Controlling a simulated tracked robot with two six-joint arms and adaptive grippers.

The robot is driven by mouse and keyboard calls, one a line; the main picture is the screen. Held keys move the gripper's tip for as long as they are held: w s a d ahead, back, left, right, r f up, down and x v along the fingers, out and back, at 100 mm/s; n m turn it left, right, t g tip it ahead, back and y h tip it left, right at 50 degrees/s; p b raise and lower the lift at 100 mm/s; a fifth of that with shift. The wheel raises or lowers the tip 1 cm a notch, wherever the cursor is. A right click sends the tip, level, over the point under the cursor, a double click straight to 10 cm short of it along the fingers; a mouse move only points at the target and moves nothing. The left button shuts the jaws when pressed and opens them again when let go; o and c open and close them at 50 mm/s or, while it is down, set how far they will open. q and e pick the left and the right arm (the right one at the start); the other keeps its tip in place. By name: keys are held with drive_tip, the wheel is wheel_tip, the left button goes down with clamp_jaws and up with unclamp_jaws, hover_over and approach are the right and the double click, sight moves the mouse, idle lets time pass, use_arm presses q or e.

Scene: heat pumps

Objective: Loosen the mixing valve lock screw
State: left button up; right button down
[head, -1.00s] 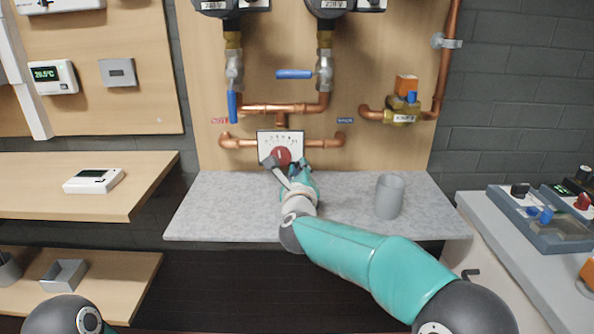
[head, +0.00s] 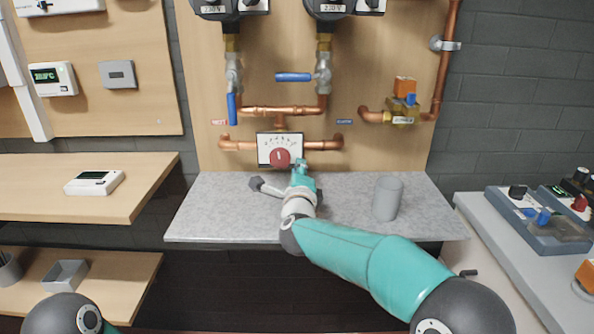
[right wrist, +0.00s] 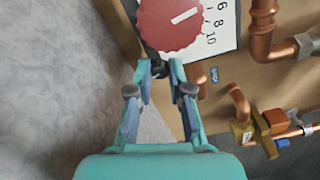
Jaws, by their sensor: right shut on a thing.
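The mixing valve has a white scale plate (head: 266,142) and a round red knob (head: 281,158), below the copper pipes on the wooden back panel. In the right wrist view the red knob (right wrist: 172,22) fills the top, with a white pointer line and scale numbers beside it. A small dark lock screw (right wrist: 158,68) sits just below the knob, between my fingertips. My right gripper (head: 299,163) reaches up to the valve's lower edge and is shut on the lock screw; the head view hides the screw. My left gripper is out of view.
A grey cup (head: 388,198) stands on the speckled grey shelf (head: 225,210), right of my arm. Blue-handled valves (head: 293,77) are above. A brass valve with an orange cap (head: 405,86) is to the right. The shelf's left part is clear.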

drive_tip(key=shift+a+f, duration=0.2)
drive_tip(key=shift+f, duration=0.15)
drive_tip(key=c, duration=1.3)
unclamp_jaws()
drive_tip(key=shift+s, duration=0.1)
drive_tip(key=shift+o, duration=1.1)
drive_tip(key=shift+d+r, duration=0.1)
drive_tip(key=shift+r, duration=0.1)
drive_tip(key=s, duration=1.2)
